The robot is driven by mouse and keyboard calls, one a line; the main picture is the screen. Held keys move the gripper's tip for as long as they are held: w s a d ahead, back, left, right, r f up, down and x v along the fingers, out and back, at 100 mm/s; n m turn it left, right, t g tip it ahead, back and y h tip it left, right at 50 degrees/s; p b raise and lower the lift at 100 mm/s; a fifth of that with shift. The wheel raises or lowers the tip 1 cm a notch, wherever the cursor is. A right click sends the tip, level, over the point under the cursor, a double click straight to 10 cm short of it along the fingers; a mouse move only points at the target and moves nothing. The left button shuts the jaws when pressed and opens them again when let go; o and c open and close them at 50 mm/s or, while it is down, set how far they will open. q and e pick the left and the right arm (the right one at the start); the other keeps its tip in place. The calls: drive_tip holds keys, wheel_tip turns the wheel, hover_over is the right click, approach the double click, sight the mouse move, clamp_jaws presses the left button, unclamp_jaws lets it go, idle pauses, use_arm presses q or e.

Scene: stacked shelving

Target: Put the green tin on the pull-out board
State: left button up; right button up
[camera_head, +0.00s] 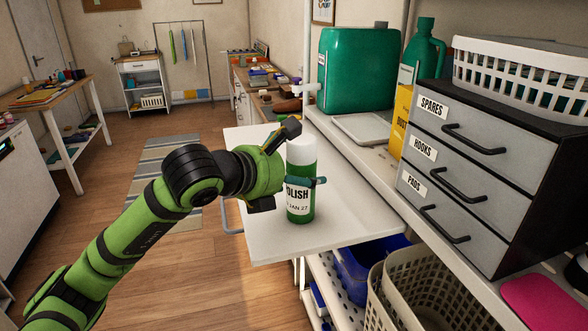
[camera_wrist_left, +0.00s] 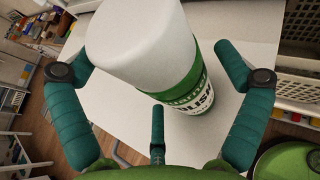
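The green tin (camera_head: 301,187), with a white cap and a POLISH label, is upright over the white pull-out board (camera_head: 350,215) and appears to stand on it. My left gripper (camera_head: 297,158) reaches in from the left at the tin's upper part. One finger passes in front of the tin, another lies on its far side. The tin's far side is hidden. My right gripper is not in view.
A drawer unit (camera_head: 470,150) stands on the shelf at right. A green canister (camera_head: 355,68) and a green jug (camera_head: 422,50) stand behind. Baskets (camera_head: 420,290) and a blue bin (camera_head: 365,265) sit below the board. Bare board lies right of the tin.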

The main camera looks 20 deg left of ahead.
use_arm(q)
drive_tip(key=shift+r, duration=0.2)
drive_tip(key=b+v, duration=0.3)
drive_tip(key=v, duration=0.9)
